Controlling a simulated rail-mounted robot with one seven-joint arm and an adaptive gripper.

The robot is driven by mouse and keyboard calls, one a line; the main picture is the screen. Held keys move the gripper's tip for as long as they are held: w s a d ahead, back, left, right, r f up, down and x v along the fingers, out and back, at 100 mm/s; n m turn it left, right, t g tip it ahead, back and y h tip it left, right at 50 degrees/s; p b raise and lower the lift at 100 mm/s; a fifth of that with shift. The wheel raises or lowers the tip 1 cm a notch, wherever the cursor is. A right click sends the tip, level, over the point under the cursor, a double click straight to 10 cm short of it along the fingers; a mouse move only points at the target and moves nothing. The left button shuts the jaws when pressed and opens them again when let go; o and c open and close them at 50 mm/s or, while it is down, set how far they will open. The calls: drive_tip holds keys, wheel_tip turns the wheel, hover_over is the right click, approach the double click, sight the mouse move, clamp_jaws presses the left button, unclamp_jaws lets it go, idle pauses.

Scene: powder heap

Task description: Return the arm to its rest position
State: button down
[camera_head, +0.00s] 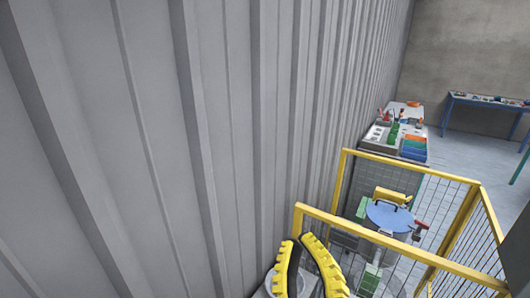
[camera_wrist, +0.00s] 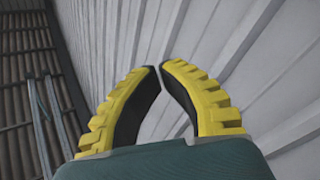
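My gripper (camera_head: 297,241) is at the bottom of the head view, in front of the grey corrugated wall. Its two yellow ribbed fingers with dark inner faces point upward in the picture. In the wrist view the fingers (camera_wrist: 158,68) arch toward each other and their tips nearly meet, with a thin gap. Nothing is held between them. Most of my arm is out of view.
The corrugated wall (camera_head: 150,130) fills the left side. A yellow-railed mesh fence (camera_head: 400,244) stands right of my gripper, around a blue round-lidded vessel (camera_head: 389,216). Farther back are a cluttered bench (camera_head: 379,136) and a blue table (camera_head: 480,103). Floor shows at right.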

drive_tip(key=s+d+r+m+t+h, duration=0.1)
drive_tip(key=s+d+r+m+t, duration=0.1)
drive_tip(key=s+r+m, duration=0.4)
wheel_tip(320, 180, up, 20)
drive_tip(key=m+p, duration=0.1)
drive_tip(key=p, duration=1.8)
drive_tip(key=shift+a+f+h+p, duration=0.2)
drive_tip(key=shift+f+h+p, duration=0.05)
drive_tip(key=shift+h+p, duration=0.15)
drive_tip(key=shift+s, duration=0.1)
